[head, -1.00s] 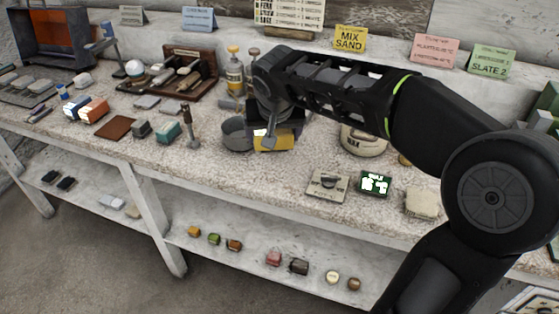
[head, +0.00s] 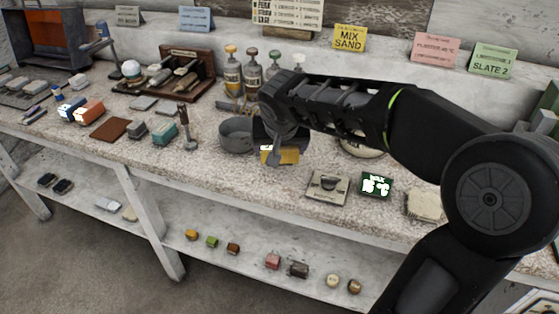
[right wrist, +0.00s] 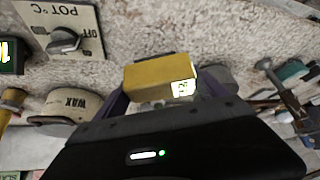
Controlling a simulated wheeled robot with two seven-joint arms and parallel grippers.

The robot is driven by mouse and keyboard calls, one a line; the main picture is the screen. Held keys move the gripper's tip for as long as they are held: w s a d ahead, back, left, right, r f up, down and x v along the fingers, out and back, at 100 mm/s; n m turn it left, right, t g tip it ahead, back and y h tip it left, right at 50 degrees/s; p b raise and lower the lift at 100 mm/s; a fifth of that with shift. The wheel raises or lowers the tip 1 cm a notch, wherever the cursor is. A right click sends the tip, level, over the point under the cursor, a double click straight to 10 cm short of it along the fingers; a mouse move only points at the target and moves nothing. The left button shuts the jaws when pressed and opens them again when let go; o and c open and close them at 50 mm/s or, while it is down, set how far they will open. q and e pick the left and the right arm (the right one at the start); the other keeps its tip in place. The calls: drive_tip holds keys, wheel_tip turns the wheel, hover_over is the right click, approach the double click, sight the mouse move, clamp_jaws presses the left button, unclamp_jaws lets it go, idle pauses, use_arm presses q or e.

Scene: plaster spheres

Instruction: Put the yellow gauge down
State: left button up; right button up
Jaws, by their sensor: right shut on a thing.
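The yellow gauge (head: 288,156) is a small block near the middle of the bench, just right of a grey pot, partly hidden by my right arm in the head view. In the right wrist view the gauge (right wrist: 150,77) shows a small lit display on one end. My right gripper (head: 276,150) is shut on it from above, its fingers on either side of the block. I cannot tell whether the gauge touches the bench top. My left gripper is not in view.
The grey pot (head: 236,134) stands close on the left. A dial plate (head: 327,187) and a dark display with lit characters (head: 375,185) lie to the right. A wax tub (right wrist: 62,107) is partly behind my arm. The speckled bench (head: 235,180) is clear in front of the gauge.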

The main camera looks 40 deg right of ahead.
drive_tip(key=shift+f, duration=1.85)
drive_tip(key=shift+f+b, duration=0.15)
drive_tip(key=shift+b, duration=0.2)
drive_tip(key=o, duration=1.2)
drive_tip(key=shift+o, duration=0.2)
drive_tip(key=shift+r+p, duration=0.25)
drive_tip(key=shift+p, duration=0.05)
drive_tip(key=shift+s+a+r, duration=0.1)
drive_tip(key=shift+a+r, duration=0.05)
drive_tip(key=shift+r, duration=0.15)
drive_tip(key=v, duration=1.1)
